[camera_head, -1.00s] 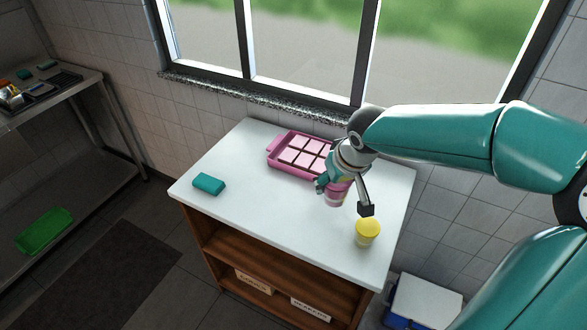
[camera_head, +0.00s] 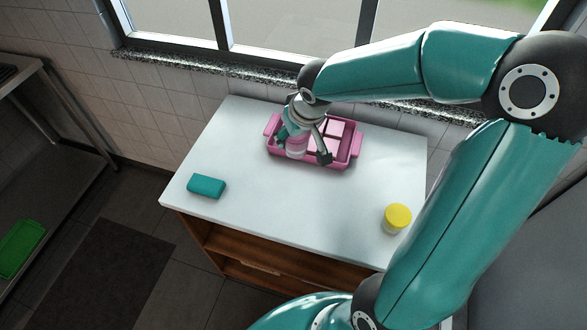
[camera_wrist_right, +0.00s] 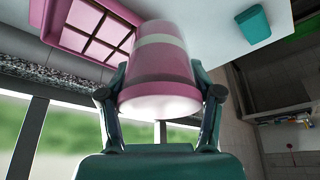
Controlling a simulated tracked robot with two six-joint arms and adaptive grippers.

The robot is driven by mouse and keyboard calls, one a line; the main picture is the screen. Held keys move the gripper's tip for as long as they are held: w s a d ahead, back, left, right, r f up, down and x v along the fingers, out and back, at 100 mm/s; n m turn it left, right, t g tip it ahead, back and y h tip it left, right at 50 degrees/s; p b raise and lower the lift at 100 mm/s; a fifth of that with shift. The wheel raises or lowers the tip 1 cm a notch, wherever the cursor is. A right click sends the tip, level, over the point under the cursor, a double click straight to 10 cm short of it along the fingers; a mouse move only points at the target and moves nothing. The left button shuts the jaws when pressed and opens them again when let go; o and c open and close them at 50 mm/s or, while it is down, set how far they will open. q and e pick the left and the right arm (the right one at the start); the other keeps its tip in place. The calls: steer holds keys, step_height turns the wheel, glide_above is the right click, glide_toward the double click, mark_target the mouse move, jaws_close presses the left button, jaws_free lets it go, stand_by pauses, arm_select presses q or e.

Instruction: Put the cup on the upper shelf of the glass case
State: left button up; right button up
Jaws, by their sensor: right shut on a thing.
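The cup (camera_head: 296,150) is pink with a pale band. My right gripper (camera_head: 305,146) is shut on it, with one finger on each side. In the head view the cup shows in front of the left part of the pink tray; I cannot tell its exact height. In the right wrist view the cup (camera_wrist_right: 162,55) fills the middle between the two fingers of my right gripper (camera_wrist_right: 160,92). The glass case is not in view. My left gripper is not in view.
The pink tray (camera_head: 352,156) with pink squares lies at the back of the white table (camera_head: 250,190). A teal block (camera_head: 207,186) lies at the left, and a yellow-lidded jar (camera_head: 397,217) stands at the front right. A window is behind. The table's front middle is clear.

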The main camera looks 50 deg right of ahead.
step_height(320, 180, down, 12)
steer(key=b, duration=0.3)
steer(key=shift+f+b, duration=0.2)
steer(key=shift+b, duration=0.1)
steer(key=shift+w+f+b, duration=0.1)
steer(key=shift+f+b, duration=1.1)
steer(key=shift+f, duration=0.9)
steer(key=shift+f, duration=0.15)
steer(key=o, duration=1.3)
steer(key=shift+c, duration=0.2)
